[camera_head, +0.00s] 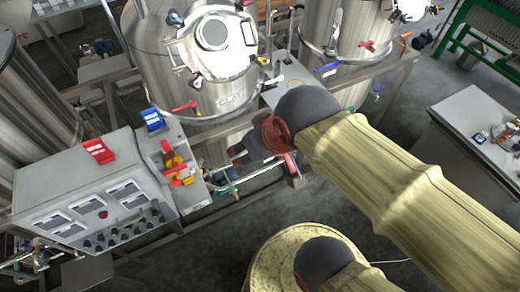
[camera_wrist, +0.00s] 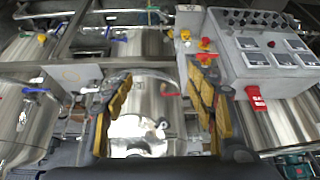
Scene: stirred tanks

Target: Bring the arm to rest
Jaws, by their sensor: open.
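My arm, in a cream sleeve, reaches in from the lower right of the head view. My gripper (camera_head: 264,166) is at its end, in front of the middle steel tank (camera_head: 190,60) and right of the control box (camera_head: 85,195). In the wrist view my gripper (camera_wrist: 160,88) shows two yellow-padded fingers spread wide apart. Nothing is held between them. A steel tank (camera_wrist: 145,105) shows beyond the gap. I cannot tell how far the fingers are from the frame pipes behind them.
A red tag (camera_head: 99,151) and a blue tag (camera_head: 153,119) stand on and beside the control box. Red-handled valves (camera_head: 185,107) stick out near the tanks. A grey table (camera_head: 475,130) with small parts is at the right.

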